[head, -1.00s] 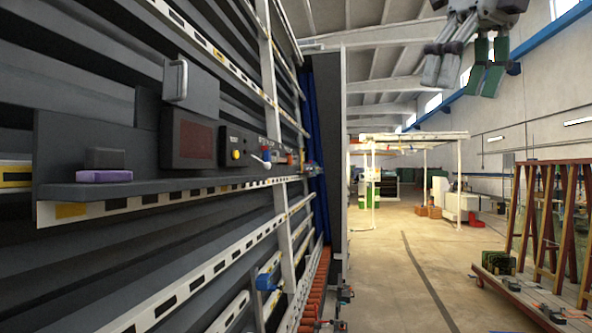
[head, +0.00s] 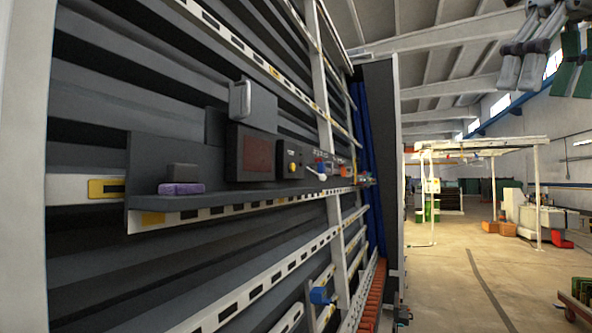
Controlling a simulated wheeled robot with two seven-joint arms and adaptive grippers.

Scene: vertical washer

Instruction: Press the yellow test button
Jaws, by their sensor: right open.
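The yellow test button (head: 293,168) is a small round knob on a dark control box (head: 293,157). The box stands on a grey shelf (head: 230,192) fixed to the washer's front, right of a dark reddish screen panel (head: 257,155). My right gripper (head: 555,75) hangs at the top right corner, open and empty, with its fingers pointing down. It is far to the right of the button and nearer to the camera. My left gripper is out of the frame.
A purple block (head: 181,188) and a dark block (head: 183,172) lie on the shelf's left part. A white-handled item (head: 316,173) sits just right of the button. The washer's slatted front fills the left side. Open floor (head: 450,280) lies to the right.

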